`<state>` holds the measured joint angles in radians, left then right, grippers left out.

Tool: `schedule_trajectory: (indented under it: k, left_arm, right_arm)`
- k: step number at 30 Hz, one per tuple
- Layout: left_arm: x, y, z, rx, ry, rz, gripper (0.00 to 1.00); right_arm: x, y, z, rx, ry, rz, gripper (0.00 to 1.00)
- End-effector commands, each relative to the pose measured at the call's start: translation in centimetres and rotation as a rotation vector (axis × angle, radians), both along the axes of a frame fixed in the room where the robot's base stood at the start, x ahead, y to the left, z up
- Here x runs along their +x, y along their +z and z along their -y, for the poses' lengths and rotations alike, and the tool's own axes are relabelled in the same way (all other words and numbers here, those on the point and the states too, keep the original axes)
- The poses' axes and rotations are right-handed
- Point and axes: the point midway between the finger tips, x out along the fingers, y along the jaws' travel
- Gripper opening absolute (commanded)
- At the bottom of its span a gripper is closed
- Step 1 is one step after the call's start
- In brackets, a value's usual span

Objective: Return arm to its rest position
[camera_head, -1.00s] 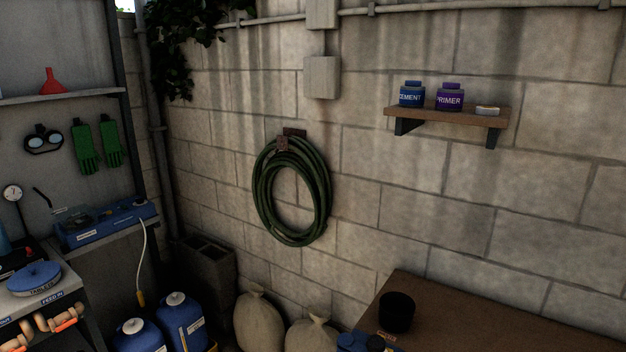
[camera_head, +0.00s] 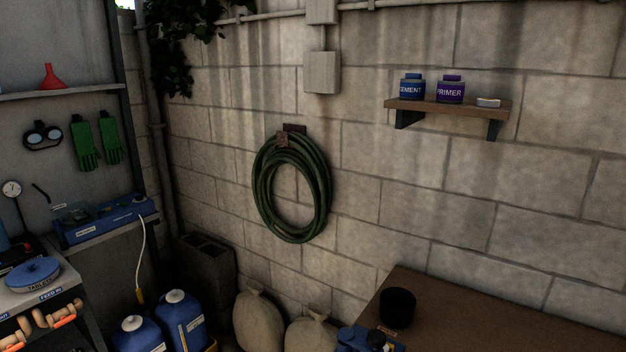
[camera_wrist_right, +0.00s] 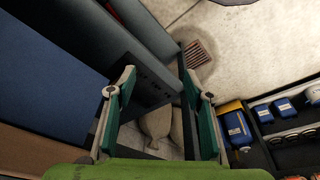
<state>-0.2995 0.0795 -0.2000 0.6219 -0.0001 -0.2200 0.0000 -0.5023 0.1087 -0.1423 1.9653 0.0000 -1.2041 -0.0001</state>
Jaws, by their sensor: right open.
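My right gripper (camera_wrist_right: 160,118) shows in the right wrist view with its two teal-padded fingers spread apart. Nothing is held between them. A pale sack (camera_wrist_right: 158,122) lies on the floor far below, seen through the gap between the fingers. Neither gripper shows in the head view, and my left gripper is in no view.
In the head view a brown bench top (camera_head: 470,315) bears a black cup (camera_head: 397,306). Blue jugs (camera_head: 183,318) and sacks (camera_head: 257,320) stand along the wall. A hose (camera_head: 291,188) and a shelf (camera_head: 447,108) hang on the wall. A floor drain (camera_wrist_right: 196,54) shows below.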

Motion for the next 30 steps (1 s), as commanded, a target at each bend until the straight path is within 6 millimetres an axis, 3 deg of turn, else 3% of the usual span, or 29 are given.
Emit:
schedule_trajectory:
  k: [1, 9, 18, 24, 30]
  left_arm:
    - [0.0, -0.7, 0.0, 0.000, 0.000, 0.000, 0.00]
    - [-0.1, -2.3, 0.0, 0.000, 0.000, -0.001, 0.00]
    - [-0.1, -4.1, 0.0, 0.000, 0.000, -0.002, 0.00]
    - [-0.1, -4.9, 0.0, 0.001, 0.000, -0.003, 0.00]
    - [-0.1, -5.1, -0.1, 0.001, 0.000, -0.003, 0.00]
  right_arm:
    - [-0.5, -3.1, 0.0, -0.002, 0.002, -0.017, 0.47]
    - [-4.4, -16.0, 0.5, -0.007, 0.011, -0.066, 0.47]
    - [-12.6, -27.3, 1.9, -0.014, 0.025, -0.122, 0.47]
    - [-17.8, -31.4, 2.9, -0.019, 0.031, -0.148, 0.47]
    - [-20.1, -32.5, 3.4, -0.021, 0.034, -0.157, 0.47]
